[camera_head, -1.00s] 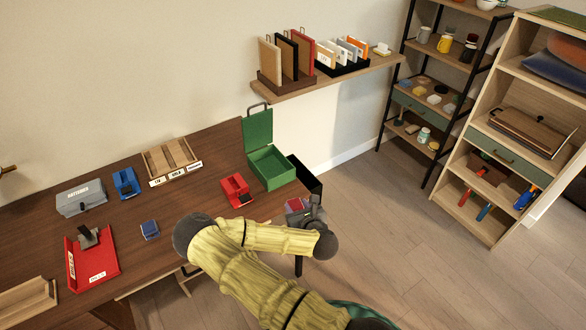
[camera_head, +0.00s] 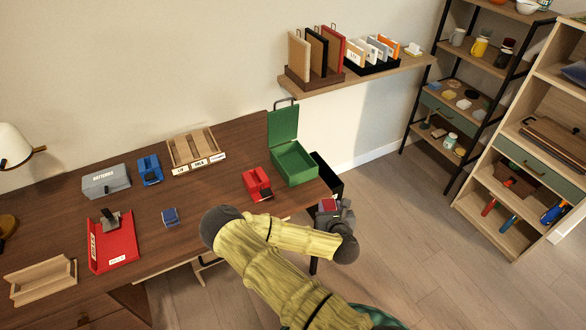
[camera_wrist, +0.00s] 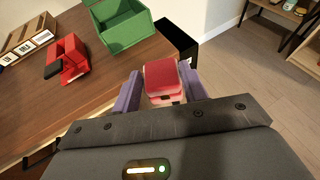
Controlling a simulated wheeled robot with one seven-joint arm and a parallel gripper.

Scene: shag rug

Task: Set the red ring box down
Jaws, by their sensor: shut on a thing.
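The red ring box (camera_wrist: 161,76) is between the two purple fingers of my gripper (camera_wrist: 161,90) in the wrist view, and the gripper is shut on it. In the head view the red ring box (camera_head: 328,205) shows as a small red top at my gripper (camera_head: 330,212), just off the right front corner of the desk. My arm hides part of the gripper there. The box appears held off the desk, with floor beyond it. Its underside is hidden.
The wooden desk (camera_head: 212,215) holds a red stapler-like item (camera_head: 257,184), an open green box (camera_head: 293,163), a small blue box (camera_head: 170,216) and a red tray (camera_head: 112,245). A black bin (camera_head: 327,175) stands at the desk's right edge. Bare desk lies around the blue box.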

